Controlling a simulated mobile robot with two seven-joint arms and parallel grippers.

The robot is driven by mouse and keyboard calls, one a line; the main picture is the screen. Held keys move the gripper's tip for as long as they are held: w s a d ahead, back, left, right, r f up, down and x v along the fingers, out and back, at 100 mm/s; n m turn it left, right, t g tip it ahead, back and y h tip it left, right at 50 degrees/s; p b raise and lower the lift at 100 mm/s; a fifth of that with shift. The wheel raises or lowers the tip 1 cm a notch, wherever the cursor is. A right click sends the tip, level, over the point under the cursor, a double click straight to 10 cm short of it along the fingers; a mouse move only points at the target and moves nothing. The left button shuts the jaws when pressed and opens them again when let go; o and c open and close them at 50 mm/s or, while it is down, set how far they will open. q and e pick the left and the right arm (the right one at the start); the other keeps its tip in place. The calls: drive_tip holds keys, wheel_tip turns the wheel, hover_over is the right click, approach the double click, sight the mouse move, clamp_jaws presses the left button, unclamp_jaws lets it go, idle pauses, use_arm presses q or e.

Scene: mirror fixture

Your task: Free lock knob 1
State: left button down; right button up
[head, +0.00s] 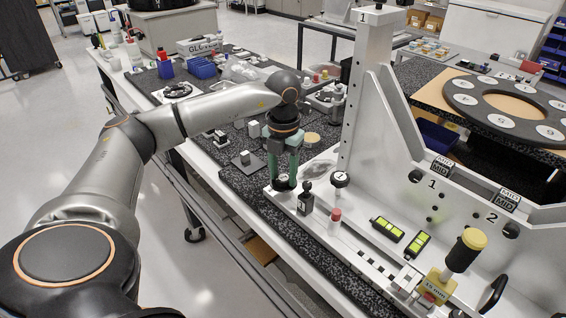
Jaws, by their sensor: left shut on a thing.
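My left gripper (284,178) reaches down from above with green fingers. It is shut on a small black knob (282,184) at the near left end of the mirror fixture's base plate. The fingers partly cover this knob, and any number on it is not readable. The silver mirror fixture (385,125) has a tall post with a "1" at its top and a plate marked 1 and 2 under MID labels. A black upright part (306,198) stands just right of the gripper. My right gripper is not in view.
A round dial (340,179) and a red-capped post (334,215) stand close to the right. Green-lit level vials (387,229) and a yellow-topped black knob (466,248) sit farther right. Small blocks (245,158) lie left of the gripper. A large ring (505,105) lies behind right.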

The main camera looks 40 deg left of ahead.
sight(283, 178)
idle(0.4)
use_arm(q)
drive_tip(key=shift+c, duration=1.7)
unclamp_jaws()
wheel_tip(283, 178, up, 13)
drive_tip(key=shift+f, duration=0.2)
